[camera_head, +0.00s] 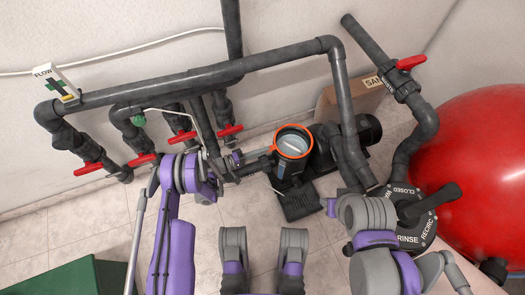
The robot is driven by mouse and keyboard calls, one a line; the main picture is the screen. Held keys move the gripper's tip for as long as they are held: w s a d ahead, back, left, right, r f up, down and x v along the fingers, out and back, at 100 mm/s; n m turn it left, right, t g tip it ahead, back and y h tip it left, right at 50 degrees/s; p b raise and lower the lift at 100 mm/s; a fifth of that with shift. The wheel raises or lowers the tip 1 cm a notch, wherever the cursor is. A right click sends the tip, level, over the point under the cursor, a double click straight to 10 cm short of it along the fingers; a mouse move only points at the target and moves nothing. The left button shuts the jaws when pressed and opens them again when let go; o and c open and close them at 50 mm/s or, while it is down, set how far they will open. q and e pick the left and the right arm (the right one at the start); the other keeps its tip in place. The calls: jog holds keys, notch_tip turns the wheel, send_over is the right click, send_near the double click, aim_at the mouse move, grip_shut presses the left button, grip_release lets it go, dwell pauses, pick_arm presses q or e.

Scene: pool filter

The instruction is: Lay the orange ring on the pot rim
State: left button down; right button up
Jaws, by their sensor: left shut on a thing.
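The orange ring (275,149) shows as a thin circle that lines up with the mouth of the dark pot (289,168). From this angle I cannot tell whether it touches the pot rim all round or hangs slightly above it. A pale bar-like shape shows inside the pot mouth. My left gripper (268,154) reaches in from the left and is shut on the near left side of the ring. Its fingertips are small and partly hidden. My right arm is at the lower right, and its gripper fingers do not show.
Grey pipes with red valve handles (183,136) run behind and left of the pot. A dark multiport valve (412,218) and a red tank (475,165) stand at right. A cardboard box (367,98) is behind. A green box (65,279) is at lower left. Tiled floor is bare at left.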

pick_arm(q)
jog(key=shift+f, duration=1)
dwell(0.9)
jog(key=c, duration=0.9)
grip_release()
jog(key=shift+v, duration=3.05)
jog(key=v, duration=1)
jog(key=shift+s+a, duration=0.15)
jog(key=shift+a, duration=0.2)
